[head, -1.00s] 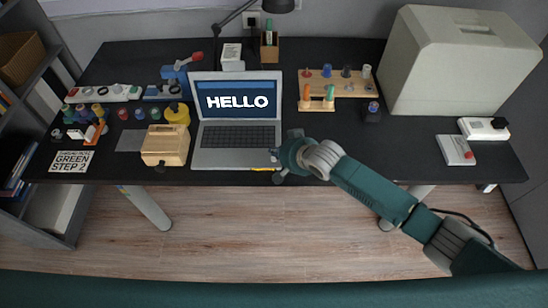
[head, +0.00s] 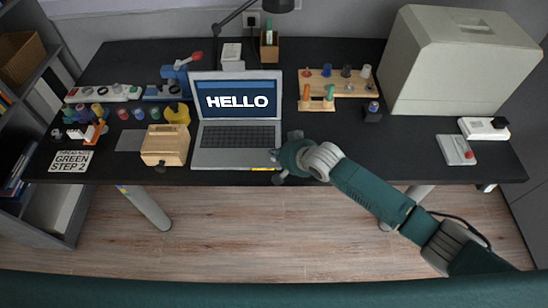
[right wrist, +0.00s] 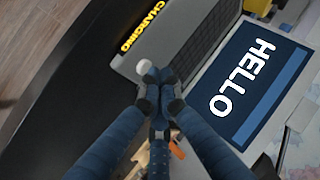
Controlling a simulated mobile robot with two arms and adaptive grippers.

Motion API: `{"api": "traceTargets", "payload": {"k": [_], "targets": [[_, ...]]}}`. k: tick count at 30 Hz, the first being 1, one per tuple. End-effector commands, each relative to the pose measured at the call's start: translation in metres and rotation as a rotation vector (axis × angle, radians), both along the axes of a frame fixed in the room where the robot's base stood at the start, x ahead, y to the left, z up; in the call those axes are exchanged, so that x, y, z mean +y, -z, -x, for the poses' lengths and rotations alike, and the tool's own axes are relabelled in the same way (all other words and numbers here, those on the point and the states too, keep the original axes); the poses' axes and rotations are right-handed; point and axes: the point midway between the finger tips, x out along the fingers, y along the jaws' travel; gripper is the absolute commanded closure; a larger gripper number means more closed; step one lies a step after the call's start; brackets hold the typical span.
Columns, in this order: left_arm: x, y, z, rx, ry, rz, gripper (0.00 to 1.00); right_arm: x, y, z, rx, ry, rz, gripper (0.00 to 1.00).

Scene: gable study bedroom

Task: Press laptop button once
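The open silver laptop (head: 236,122) stands on the black desk, and its screen (head: 238,100) shows "HELLO". The laptop also shows in the right wrist view (right wrist: 200,22), with a yellow "CHARGING" label (right wrist: 142,26) along its front edge. My right gripper (head: 276,166) is at the laptop's front right corner. In the right wrist view its fingertips (right wrist: 159,92) are together, with nothing visible held. A small pale round button (right wrist: 144,67) shows just beyond the fingertips; I cannot tell whether they touch it. My left gripper is out of view.
A wooden box (head: 165,146) and a yellow object (head: 177,114) stand left of the laptop.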

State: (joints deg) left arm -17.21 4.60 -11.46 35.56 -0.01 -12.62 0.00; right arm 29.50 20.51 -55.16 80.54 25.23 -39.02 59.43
Motion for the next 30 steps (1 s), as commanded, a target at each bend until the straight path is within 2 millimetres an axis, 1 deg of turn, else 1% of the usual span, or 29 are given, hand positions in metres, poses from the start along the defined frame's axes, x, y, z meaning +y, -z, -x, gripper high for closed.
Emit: {"api": "traceTargets", "payload": {"k": [10,30], "targets": [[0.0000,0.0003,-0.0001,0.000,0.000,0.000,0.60,-0.0004,0.0005,-0.0003,0.000,0.001,0.001,1.00],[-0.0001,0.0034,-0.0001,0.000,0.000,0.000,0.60,-0.0009,0.0081,-0.0002,0.001,0.001,0.002,1.00]]}}
